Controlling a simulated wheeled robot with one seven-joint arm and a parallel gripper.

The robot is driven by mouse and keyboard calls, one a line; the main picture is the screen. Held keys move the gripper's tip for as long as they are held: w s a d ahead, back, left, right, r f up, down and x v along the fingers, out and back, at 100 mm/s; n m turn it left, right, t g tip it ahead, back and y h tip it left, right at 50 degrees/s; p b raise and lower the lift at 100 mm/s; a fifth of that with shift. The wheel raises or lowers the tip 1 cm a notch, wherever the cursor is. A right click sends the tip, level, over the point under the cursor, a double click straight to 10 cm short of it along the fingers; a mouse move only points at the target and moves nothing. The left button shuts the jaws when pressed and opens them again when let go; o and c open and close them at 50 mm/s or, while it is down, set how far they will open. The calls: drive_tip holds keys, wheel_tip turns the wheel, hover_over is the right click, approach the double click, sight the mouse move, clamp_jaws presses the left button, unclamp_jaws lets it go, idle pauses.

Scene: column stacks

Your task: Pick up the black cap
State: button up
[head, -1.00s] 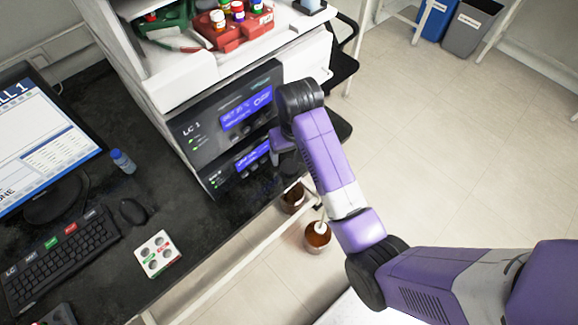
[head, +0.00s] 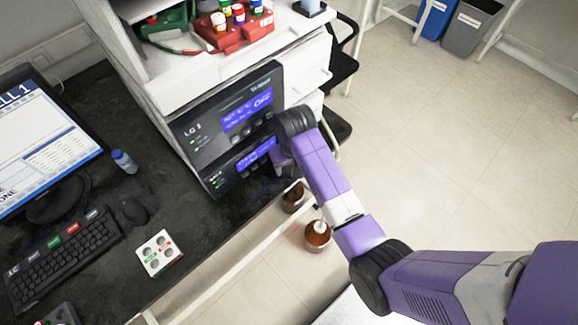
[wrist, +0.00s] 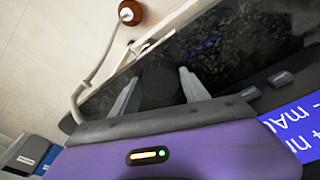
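The black cap appears to be the dark round piece (wrist: 160,88) between my gripper's two grey fingers in the wrist view. It is dark against the black counter (wrist: 222,45), so its outline is hard to make out. My gripper (wrist: 160,71) has its fingers apart, one on each side of this piece. A small gap or light contact at its sides cannot be told apart.
Instrument stack panels (head: 232,115) stand close to my gripper. A white cap tray (head: 158,253), keyboard (head: 62,262) and mouse (head: 134,211) lie on the counter (head: 205,235).

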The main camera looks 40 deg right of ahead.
drive_tip(key=c, duration=0.8)
drive_tip(key=shift+r, duration=0.15)
